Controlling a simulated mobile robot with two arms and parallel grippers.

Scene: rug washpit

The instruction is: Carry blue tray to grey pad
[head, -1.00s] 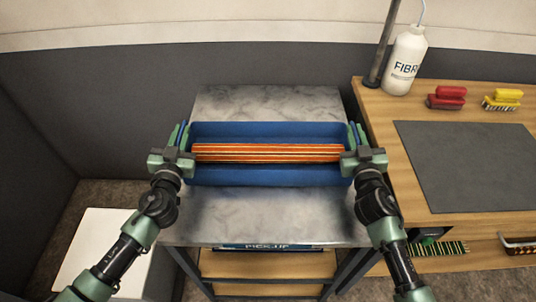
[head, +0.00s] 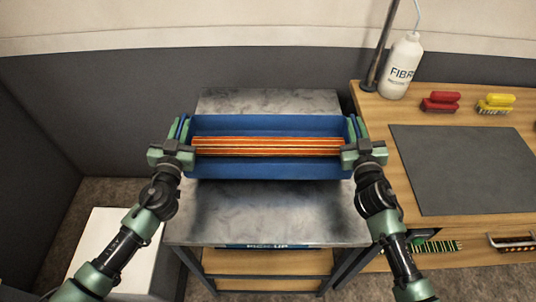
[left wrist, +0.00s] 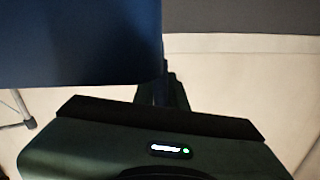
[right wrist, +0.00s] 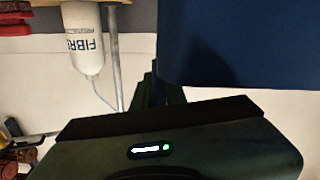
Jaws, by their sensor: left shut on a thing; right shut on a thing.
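The blue tray (head: 265,169) is level between my two grippers, over the marbled table, with an orange striped roll (head: 265,147) lying in it. It appears raised a little above the tabletop. My left gripper (head: 183,134) is shut on its left end and my right gripper (head: 352,134) is shut on its right end. The tray also shows as a dark blue wall in the left wrist view (left wrist: 80,40) and the right wrist view (right wrist: 230,45). The grey pad (head: 465,170) lies flat and empty on the wooden bench to the right.
The marbled table (head: 265,212) has bare top in front of and behind the tray. On the wooden bench (head: 372,112), a white bottle (head: 401,68), a red brush (head: 440,102) and a yellow brush (head: 495,103) stand behind the pad. A pole (head: 382,50) rises near the bottle.

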